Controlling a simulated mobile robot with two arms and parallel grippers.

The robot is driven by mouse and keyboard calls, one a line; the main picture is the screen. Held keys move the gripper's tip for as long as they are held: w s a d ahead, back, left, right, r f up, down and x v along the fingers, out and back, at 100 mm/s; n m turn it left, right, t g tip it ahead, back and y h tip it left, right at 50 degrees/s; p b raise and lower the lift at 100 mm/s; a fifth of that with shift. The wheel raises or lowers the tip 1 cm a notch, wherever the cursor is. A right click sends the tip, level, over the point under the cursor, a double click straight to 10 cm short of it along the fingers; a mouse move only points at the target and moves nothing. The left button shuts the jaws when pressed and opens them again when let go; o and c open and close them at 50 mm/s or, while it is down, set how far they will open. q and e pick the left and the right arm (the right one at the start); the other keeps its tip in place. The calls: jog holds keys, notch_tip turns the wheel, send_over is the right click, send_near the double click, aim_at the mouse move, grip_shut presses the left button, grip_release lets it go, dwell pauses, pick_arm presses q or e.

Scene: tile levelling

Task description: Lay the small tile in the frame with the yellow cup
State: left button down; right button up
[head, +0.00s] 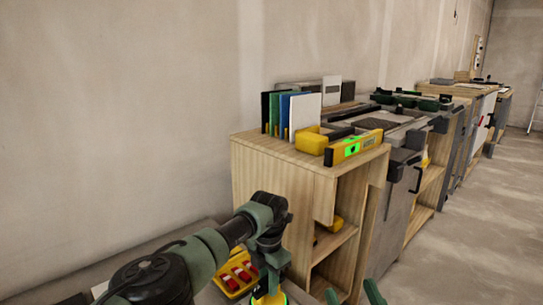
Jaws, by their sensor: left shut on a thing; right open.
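My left gripper (269,284) points down at the bottom centre. It is shut on a yellow thing (269,299) with a bright green edge, which I take to be the yellow cup. The bottom edge of the picture cuts this thing off, so what is under it is hidden. My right gripper (353,293) shows only as two green fingertips at the bottom edge, apart, with nothing visible between them. I cannot make out the small tile or the frame in this view.
A wooden cabinet (268,185) stands behind my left gripper. On it are upright coloured panels (304,112), a yellow level (354,148) and a yellow block (311,141). A yellow tray with red pieces (232,284) lies beside my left gripper. More cabinets run back along the wall; floor at right is clear.

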pick_arm(q)
jog(key=shift+f+b, duration=0.3)
jog(key=shift+b, duration=0.05)
pick_arm(e)
jog(key=shift+s+d+r+t+y, duration=0.1)
jog(key=shift+s+r+t, duration=0.15)
jog(key=shift+r+t, duration=0.15)
jog(key=shift+s+a+r+t+y, duration=0.1)
jog(key=shift+s+r+t, duration=0.2)
jog(key=shift+r, duration=0.2)
jog(key=shift+s+d+r+t+y, duration=0.1)
jog(key=shift+s+r+t, duration=0.2)
jog(key=shift+r, duration=0.15)
dwell(0.9)
pick_arm(q)
jog(key=shift+f+b, duration=0.35)
jog(key=shift+f, duration=0.1)
pick_arm(e)
jog(key=shift+s+d+r+t+y, duration=0.15)
jog(key=shift+s+r+t+y, duration=0.35)
jog(key=shift+s+r+t, duration=0.65)
dwell(1.5)
jog(key=shift+s+r, duration=0.15)
pick_arm(q)
jog(key=c, duration=1.2)
grip_release()
pick_arm(e)
jog(key=shift+g, duration=0.25)
